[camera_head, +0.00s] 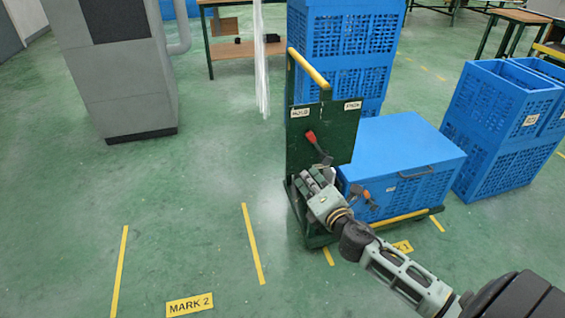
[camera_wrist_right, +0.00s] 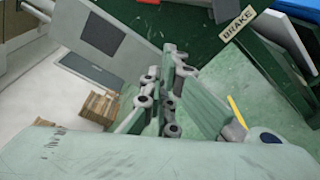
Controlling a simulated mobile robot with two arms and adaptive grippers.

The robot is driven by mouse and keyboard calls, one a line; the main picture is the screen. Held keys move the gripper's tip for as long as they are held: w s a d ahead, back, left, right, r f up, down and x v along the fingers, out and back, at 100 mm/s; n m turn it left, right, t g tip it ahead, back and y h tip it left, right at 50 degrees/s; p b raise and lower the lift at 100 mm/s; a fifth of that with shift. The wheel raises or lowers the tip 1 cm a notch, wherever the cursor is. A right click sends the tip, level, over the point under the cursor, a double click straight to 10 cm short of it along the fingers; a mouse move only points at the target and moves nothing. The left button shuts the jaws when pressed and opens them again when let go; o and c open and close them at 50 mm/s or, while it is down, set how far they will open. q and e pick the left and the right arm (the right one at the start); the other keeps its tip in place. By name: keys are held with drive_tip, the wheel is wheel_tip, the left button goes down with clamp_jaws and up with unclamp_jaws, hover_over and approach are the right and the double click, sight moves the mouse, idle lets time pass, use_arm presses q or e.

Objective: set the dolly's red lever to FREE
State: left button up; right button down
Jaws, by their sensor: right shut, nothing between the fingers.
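The red lever (camera_head: 310,136) is on the dark green upright panel (camera_head: 312,158) of the dolly. Its red knob points up and to the left, toward the left label (camera_head: 300,113); its dark shaft runs down to the right. The right label (camera_head: 352,106) is too small to read here. A plate reading BRAKE (camera_wrist_right: 238,25) shows in the right wrist view. My right gripper (camera_head: 318,177) is shut and empty, just below the lever in the picture; I cannot tell whether they touch. Its fingers also show in the wrist view (camera_wrist_right: 172,90). My left gripper is out of view.
A blue lidded crate (camera_head: 405,150) sits on the dolly, with a small orange-and-dark part (camera_head: 366,195) before it. Blue crates (camera_head: 505,125) stand at right. A grey cabinet (camera_head: 125,90) stands at left. The floor around the MARK 2 sign (camera_head: 190,305) is clear.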

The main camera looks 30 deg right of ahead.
sight(317, 145)
drive_tip(key=shift+r, duration=0.1)
drive_tip(key=w+d+b, duration=0.1)
drive_tip(key=w, duration=0.9)
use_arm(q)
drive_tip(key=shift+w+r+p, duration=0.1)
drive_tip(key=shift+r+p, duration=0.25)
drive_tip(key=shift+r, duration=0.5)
use_arm(e)
drive_tip(key=d, duration=0.1)
drive_tip(key=s+d, duration=0.1)
drive_tip(key=d+r, duration=0.1)
drive_tip(key=shift+s+d+r, duration=0.1)
drive_tip(key=shift+s+d, duration=0.05)
drive_tip(key=shift+s, duration=0.15)
drive_tip(key=shift+r, duration=0.1)
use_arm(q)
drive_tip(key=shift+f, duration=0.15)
use_arm(e)
drive_tip(key=shift+d+r+m, duration=0.15)
drive_tip(key=shift+m, duration=0.15)
